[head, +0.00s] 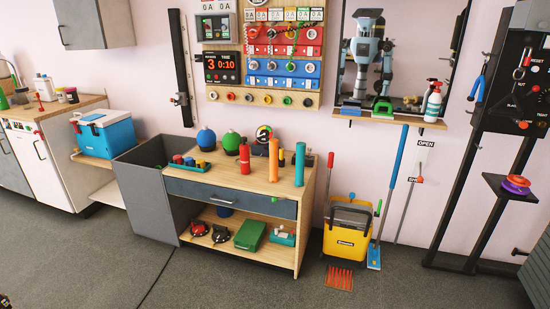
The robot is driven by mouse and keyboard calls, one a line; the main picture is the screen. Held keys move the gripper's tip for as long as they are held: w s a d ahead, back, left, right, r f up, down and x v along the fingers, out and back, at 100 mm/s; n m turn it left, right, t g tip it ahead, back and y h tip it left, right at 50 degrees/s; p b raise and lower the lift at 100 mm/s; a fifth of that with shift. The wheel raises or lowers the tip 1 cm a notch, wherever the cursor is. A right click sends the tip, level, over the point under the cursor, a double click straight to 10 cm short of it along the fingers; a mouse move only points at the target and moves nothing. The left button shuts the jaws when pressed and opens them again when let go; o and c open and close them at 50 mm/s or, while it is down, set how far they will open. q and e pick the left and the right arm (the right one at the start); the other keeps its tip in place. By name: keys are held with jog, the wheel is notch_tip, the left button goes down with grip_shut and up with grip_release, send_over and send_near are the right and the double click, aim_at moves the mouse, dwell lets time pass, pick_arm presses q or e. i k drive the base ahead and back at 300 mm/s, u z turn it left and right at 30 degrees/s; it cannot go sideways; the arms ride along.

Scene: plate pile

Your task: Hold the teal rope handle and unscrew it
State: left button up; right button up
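A teal upright cylinder (300,164) stands at the right end of the wooden workbench top (215,178). It looks like the teal handle, but no rope on it can be made out. An orange upright cylinder (274,160) stands to its left, with a small green-topped piece between them. Neither of my grippers can be made out directly. A small dark piece shows at the bottom left corner, too little to identify. Nothing is seen touching the teal cylinder.
Left of the cylinders stand a red bottle (245,160), a green round object (231,143) and a blue one (206,140). A yellow bucket (347,232) stands right of the bench. A mirror (400,60) shows a robot's reflection. The grey floor in front is clear.

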aim_at(299, 182)
jog(key=z, duration=0.5)
jog(key=i, duration=1.35)
jog(key=u, duration=0.7)
jog(key=k, duration=0.3)
jog(key=u, duration=2.25)
jog(key=i, duration=0.2)
jog(key=z, duration=1.3)
jog(key=i, duration=0.95)
jog(key=z, duration=0.8)
